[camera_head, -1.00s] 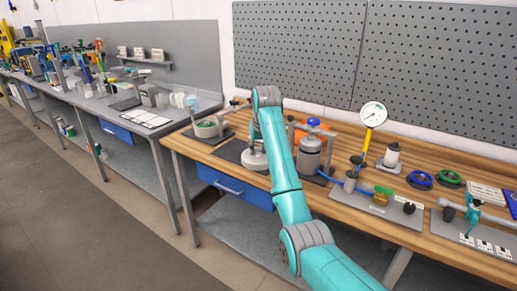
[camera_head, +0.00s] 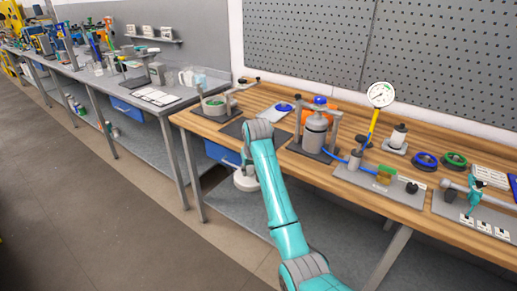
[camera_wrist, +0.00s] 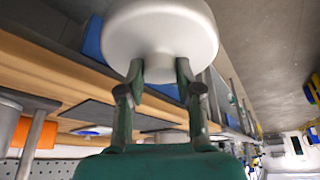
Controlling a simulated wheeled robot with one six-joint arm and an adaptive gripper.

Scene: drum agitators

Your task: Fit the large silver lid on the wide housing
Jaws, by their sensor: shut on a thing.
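The large silver lid (camera_head: 246,181) is a pale round disc with a stem. In the wrist view the lid (camera_wrist: 160,35) fills the top centre, and my gripper (camera_wrist: 159,72) is shut on its stem with one finger on each side. In the head view my arm hides the gripper and part of the lid, which hangs in front of the bench's front edge, clear of the top. What looks like the wide housing (camera_head: 214,109) is a short, open grey cylinder with green inside. It stands upright on a dark plate at the bench's left end, beyond the lid.
A dark flat mat (camera_head: 232,128) lies bare beside the housing's plate. An arm-like bracket (camera_head: 240,84) stands beside the housing. A silver vessel in a frame (camera_head: 315,128) and a dial gauge (camera_head: 380,94) stand to the right. A blue drawer (camera_head: 222,153) is under the bench edge.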

